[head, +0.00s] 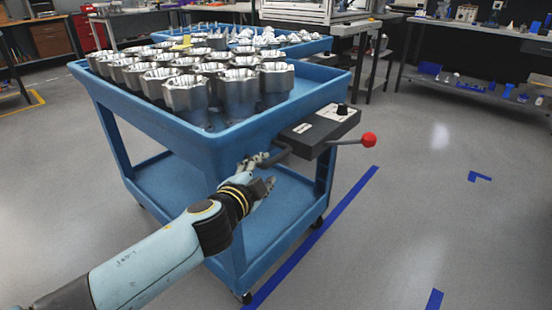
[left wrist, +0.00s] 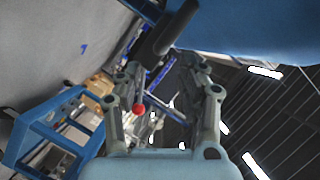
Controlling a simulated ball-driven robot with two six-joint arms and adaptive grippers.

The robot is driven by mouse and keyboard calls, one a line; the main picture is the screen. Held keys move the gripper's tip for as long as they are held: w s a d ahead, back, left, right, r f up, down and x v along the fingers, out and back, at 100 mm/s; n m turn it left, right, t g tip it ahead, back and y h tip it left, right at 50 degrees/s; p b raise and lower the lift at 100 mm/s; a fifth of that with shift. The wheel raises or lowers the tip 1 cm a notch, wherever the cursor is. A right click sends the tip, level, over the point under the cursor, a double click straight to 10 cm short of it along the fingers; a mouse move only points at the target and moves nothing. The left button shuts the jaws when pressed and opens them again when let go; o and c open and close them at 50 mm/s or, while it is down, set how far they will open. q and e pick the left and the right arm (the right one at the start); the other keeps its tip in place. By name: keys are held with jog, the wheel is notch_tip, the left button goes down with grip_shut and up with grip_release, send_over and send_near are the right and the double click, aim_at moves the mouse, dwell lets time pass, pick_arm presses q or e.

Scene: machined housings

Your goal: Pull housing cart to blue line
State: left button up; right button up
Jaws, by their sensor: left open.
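The blue housing cart (head: 150,117) stands at the centre of the head view, its top tray filled with rows of shiny metal housings (head: 185,94). A dark handle (head: 284,151) sticks out at its near right end, under a grey control box (head: 318,130). My left gripper (head: 263,172) is open at that end, close to the handle. In the left wrist view the dark handle (left wrist: 166,32) lies just beyond and between the open fingers; I cannot tell whether they touch it. The blue line (head: 345,201) runs along the floor by the cart's right-hand wheels. My right gripper is out of view.
A lever with a red knob (head: 369,140) juts right from the control box. A second blue cart (head: 312,46) with parts stands close behind. Blue corner marks (head: 479,177) lie on the open grey floor to the right. Benches line the back.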

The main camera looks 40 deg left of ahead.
aim_at(275, 160)
pick_arm(q)
jog(key=b+x, duration=0.1)
jog(key=x, duration=0.7)
jog(key=shift+w+a+f, duration=0.1)
jog(key=shift+w, duration=0.15)
jog(key=shift+c, duration=0.4)
grip_shut()
